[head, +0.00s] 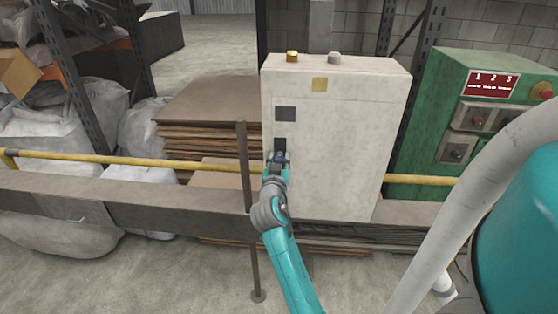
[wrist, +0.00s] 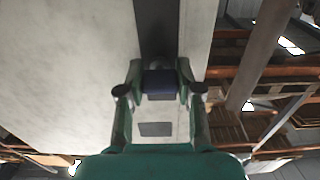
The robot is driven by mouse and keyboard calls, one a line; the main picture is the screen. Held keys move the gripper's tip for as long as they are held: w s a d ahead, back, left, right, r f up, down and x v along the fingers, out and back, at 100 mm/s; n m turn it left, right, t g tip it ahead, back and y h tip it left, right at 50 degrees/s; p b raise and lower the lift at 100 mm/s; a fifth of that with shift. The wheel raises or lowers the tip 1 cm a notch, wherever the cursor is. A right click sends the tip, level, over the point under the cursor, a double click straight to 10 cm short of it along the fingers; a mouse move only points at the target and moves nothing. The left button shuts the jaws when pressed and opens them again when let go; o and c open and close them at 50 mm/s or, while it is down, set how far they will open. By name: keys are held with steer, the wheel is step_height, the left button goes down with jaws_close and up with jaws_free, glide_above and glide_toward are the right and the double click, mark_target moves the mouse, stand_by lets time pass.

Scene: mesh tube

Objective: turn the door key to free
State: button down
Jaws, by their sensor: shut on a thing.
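The pale grey cabinet (head: 340,145) stands ahead, its door closed. The key's shaft and the lock are hidden behind the fingers, and I cannot tell the key's exact angle.
A yellow rail (head: 130,160) and a thin upright post (head: 245,200) stand close to the left of my arm. A green machine (head: 430,120) is to the right. Stacked brown sheets (head: 205,120) and white sacks (head: 60,130) lie behind the rail.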

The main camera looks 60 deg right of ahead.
stand_by(0.3)
steer(key=c, duration=0.8)
jaws_free()
steer(key=shift+o, duration=0.2)
steer(key=shift+a, duration=0.1)
steer(key=v, duration=1.1)
steer(key=shift+s+a, duration=0.15)
steer(key=shift+a, duration=0.2)
steer(key=shift+f, duration=0.1)
